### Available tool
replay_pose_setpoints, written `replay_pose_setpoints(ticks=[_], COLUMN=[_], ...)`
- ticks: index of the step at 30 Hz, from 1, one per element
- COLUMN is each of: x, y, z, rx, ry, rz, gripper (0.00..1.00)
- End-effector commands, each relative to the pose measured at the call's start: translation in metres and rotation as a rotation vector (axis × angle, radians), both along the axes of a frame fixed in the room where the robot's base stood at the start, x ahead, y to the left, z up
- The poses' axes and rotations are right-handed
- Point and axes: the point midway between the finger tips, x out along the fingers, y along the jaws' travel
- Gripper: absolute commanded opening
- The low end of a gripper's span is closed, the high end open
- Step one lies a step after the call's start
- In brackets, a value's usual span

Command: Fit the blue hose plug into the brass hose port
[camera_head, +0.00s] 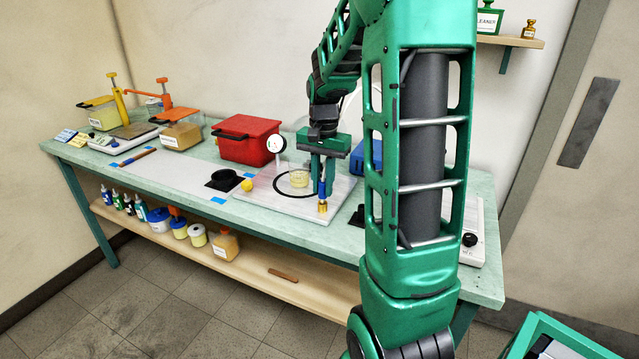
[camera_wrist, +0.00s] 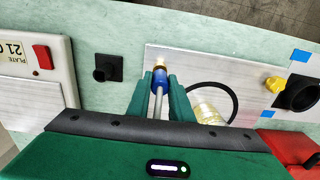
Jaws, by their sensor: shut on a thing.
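My gripper (camera_head: 321,160) is shut on the blue hose plug (camera_head: 321,188), which points down over the front edge area of the pale board (camera_head: 262,201). In the wrist view the blue plug (camera_wrist: 159,80) sits between the green fingers of my gripper (camera_wrist: 160,92), with a grey hose or rod running back from it. The brass hose port (camera_head: 323,206) stands on the board directly below the plug. In the wrist view the brass port (camera_wrist: 157,62) shows at the plug's tip. The two look touching or very close; I cannot tell how deep the plug sits.
A clear cup (camera_head: 299,178) and a black ring (camera_head: 277,193) lie left of my gripper, with a round gauge (camera_head: 276,144) behind. A yellow knob (camera_wrist: 274,84), a black socket (camera_wrist: 107,68) and a red box (camera_head: 247,139) are nearby. The wall is behind the table.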

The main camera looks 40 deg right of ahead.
Motion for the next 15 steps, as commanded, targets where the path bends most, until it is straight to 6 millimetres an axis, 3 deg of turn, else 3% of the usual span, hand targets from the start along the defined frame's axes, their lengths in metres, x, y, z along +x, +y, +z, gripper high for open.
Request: replay_pose_setpoints(ticks=[15], x=[0.0], y=[0.0], z=[-0.011], rx=[0.001], ry=[0.001], rz=[0.0], gripper=[0.0])
